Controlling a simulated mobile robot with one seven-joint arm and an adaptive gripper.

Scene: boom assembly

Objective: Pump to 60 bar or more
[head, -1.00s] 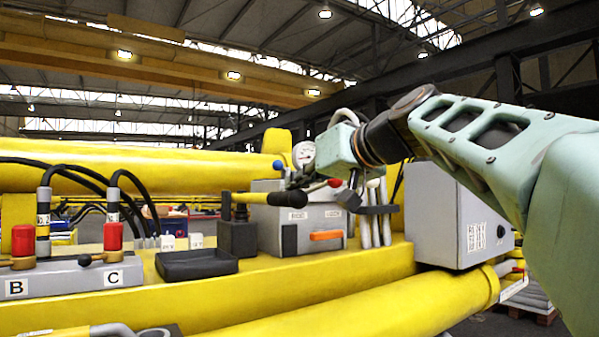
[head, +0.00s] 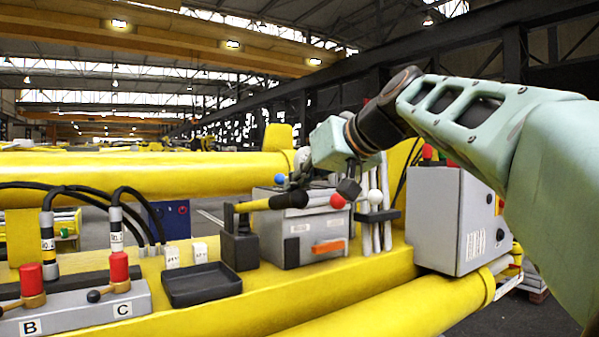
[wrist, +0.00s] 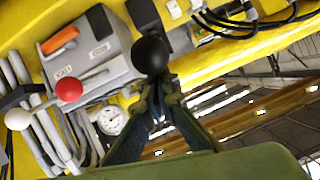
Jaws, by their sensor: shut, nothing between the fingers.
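The pump unit (head: 270,238) is a grey box with an orange handle (head: 328,247). At its left a black block carries a lever with a yellow stem (head: 252,206) and a thick black grip (head: 288,200), lying nearly level. My gripper (head: 295,184) is shut and empty close to the grip's right end. In the wrist view my fingertips (wrist: 160,85) are close below the black ball-shaped grip end (wrist: 150,55); I cannot tell whether they touch. The pressure gauge (wrist: 112,121) has a white dial, too small to read; in the head view my wrist largely hides it.
A red-knobbed lever (head: 337,201), a blue knob (head: 280,178) and a white knob (head: 375,196) stand near the gripper. A grey cabinet (head: 432,215) is at right. A black tray (head: 202,285) and valve block B/C (head: 75,318) with hoses are at left.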

